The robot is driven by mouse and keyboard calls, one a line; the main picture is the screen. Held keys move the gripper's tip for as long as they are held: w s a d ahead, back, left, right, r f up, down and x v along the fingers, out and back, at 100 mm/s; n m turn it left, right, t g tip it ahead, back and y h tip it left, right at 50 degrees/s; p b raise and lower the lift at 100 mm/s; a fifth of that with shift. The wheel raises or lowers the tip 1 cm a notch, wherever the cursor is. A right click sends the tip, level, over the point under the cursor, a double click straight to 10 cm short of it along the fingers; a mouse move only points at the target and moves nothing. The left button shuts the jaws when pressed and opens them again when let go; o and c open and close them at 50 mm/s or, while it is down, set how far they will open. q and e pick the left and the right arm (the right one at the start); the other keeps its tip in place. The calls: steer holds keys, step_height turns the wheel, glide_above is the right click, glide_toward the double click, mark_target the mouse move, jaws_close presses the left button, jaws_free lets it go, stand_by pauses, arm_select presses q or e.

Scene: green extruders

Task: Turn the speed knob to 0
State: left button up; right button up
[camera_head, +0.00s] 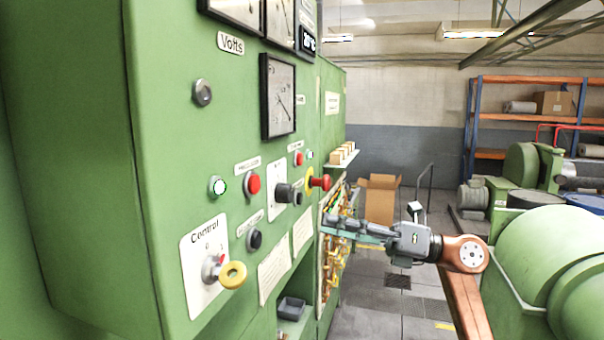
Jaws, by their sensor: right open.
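The green control panel (160,140) fills the left half of the view. A dark knob (285,192) sticks out of a white plate at its middle. A grey round knob (203,92) is higher up, under the "Volts" label. A key-like switch with a yellow tag (233,274) sits on the "Control" plate at lower left. I cannot read which one is labelled speed. My right gripper (326,224) comes in from the right and points left, open and empty. In the picture it is right of and below the dark knob, apparently apart from it. My left gripper is out of view.
A red mushroom button (320,182) on a yellow base juts out just above my right gripper. A grey box (291,308) sits in a lower recess. Green machinery (560,265) stands at right.

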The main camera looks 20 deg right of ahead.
mark_target(292, 193)
steer(key=s+a+r+n+h+p, duration=0.2)
steer(key=s+a+r+n+h, duration=0.15)
steer(key=s+r, duration=0.7)
steer(key=shift+n+y, duration=0.25)
steer(key=shift+y, duration=0.2)
steer(key=p+x, duration=0.1)
steer(key=x, duration=0.1)
steer(key=p+x, duration=0.1)
steer(key=x, duration=0.3)
steer(key=shift+w+d+f+p, duration=0.1)
steer(key=shift+w+f+p, duration=0.2)
steer(key=shift+f+p, duration=0.1)
steer(key=shift+w+a+f, duration=0.1)
steer(key=shift+w+a, duration=0.2)
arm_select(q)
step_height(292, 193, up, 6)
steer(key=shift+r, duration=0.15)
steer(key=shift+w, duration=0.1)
arm_select(e)
steer(key=shift+c, duration=0.2)
jaws_close()
